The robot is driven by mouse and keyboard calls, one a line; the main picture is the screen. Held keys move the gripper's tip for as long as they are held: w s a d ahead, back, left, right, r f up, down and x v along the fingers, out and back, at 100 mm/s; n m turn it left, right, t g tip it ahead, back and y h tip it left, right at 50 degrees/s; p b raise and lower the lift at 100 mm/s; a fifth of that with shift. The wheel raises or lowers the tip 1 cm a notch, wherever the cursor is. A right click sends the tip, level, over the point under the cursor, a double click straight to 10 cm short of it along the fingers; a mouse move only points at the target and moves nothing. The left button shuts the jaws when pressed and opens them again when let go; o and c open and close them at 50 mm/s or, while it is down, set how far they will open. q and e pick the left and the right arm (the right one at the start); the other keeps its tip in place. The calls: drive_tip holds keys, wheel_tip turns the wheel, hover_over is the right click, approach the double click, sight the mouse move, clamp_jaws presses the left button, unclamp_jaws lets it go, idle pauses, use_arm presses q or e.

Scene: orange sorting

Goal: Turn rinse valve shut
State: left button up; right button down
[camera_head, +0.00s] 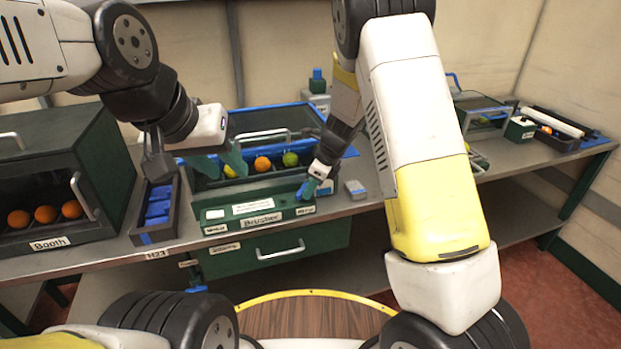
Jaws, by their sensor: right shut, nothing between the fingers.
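The green rinse unit (215,214) stands on the bench with a labelled front panel and a blue-edged open top. A small blue part, which looks like the valve handle (304,190), is at the panel's right end. My right gripper (311,184) is shut at this part and overlaps it in the picture; I cannot tell whether they touch, or how the handle is turned. An orange (262,163) and a green fruit (290,159) lie in the unit.
A dark green booth (62,140) with several oranges stands at the left. A narrow tray (150,236) with blue pieces sits between booth and unit. A small grey block (355,189) lies right of the unit. A drawer handle (281,250) sticks out below.

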sight(298, 195)
drive_tip(key=shift+s+a+m, duration=0.15)
drive_tip(key=shift+a+m, duration=0.1)
drive_tip(key=shift+m, duration=0.45)
drive_tip(key=m, duration=0.1)
drive_tip(key=a+m+t+h, duration=0.1)
drive_tip(key=shift+s+m, duration=0.2)
drive_tip(key=shift+m, duration=0.1)
drive_tip(key=m, duration=0.1)
drive_tip(key=a+m+t, duration=0.1)
drive_tip(key=m, duration=0.1)
drive_tip(key=shift+s+h, duration=0.1)
drive_tip(key=shift+h, duration=0.3)
drive_tip(key=shift+a, duration=0.45)
drive_tip(key=shift+w+d, duration=0.15)
drive_tip(key=shift+w, duration=0.05)
